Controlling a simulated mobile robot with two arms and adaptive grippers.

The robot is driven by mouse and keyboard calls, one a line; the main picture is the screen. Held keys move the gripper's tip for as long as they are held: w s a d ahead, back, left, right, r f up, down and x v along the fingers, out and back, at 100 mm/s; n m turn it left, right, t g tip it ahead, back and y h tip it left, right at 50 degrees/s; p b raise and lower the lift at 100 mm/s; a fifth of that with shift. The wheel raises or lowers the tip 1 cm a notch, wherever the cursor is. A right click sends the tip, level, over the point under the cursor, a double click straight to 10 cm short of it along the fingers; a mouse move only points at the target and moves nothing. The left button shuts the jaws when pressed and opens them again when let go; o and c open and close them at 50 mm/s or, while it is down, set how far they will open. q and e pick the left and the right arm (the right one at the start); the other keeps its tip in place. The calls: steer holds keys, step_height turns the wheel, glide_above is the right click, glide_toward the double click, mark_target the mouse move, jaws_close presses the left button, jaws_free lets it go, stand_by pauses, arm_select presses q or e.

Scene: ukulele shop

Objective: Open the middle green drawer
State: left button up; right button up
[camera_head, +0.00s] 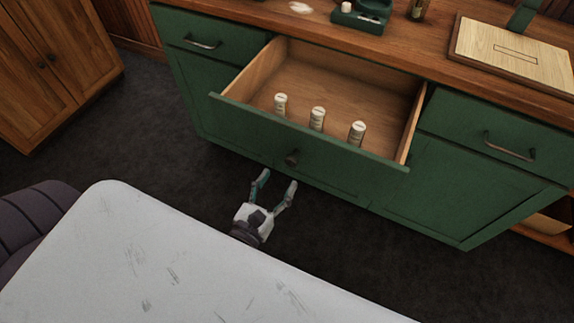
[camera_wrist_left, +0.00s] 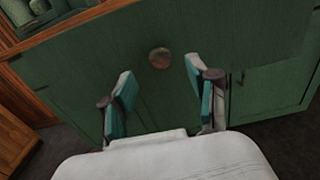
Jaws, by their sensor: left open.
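The middle green drawer (camera_head: 315,140) is pulled out of the green cabinet, and its wooden inside shows in the head view. Three small pale cylinders (camera_head: 317,119) stand in it near the front. A dark round knob (camera_head: 292,157) sits on the drawer front; in the left wrist view the knob (camera_wrist_left: 159,58) shows as a brownish disc. My left gripper (camera_head: 277,181) is open and empty, in front of and below the knob, apart from it. In the left wrist view its two teal-padded fingers (camera_wrist_left: 160,95) are spread below the knob. My right gripper is not in view.
Closed green drawers flank it on the left (camera_head: 215,42) and right (camera_head: 490,138). The wooden counter (camera_head: 300,17) above holds a board (camera_head: 515,55) and a small green tray (camera_head: 361,20). A wooden cabinet (camera_head: 50,75) stands at the left. Dark floor (camera_head: 130,130) is clear.

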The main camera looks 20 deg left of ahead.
arm_select(q)
steer(key=shift+s, duration=2.25)
steer(key=s+a+f+m+g+h+p, duration=0.1)
steer(key=s+f+m+g, duration=0.15)
steer(key=f+m, duration=0.6)
steer(key=s+f+m+g+p, duration=0.1)
steer(key=f+m+g, duration=0.2)
steer(key=f+m, duration=0.55)
steer(key=s+a+f+m+g+h+p, duration=0.1)
steer(key=s+f+m+g, duration=0.15)
steer(key=f+m, duration=0.6)
steer(key=s+a+f+m+g+y+p, duration=0.2)
steer(key=s+f+m+g, duration=0.7)
steer(key=s+f, duration=0.7)
steer(key=s+a+m, duration=0.1)
steer(key=s+m, duration=0.1)
steer(key=m, duration=0.1)
steer(key=shift+s+a+f+m+y, duration=0.3)
steer(key=shift+s+m, duration=0.05)
steer(key=shift+s, duration=0.05)
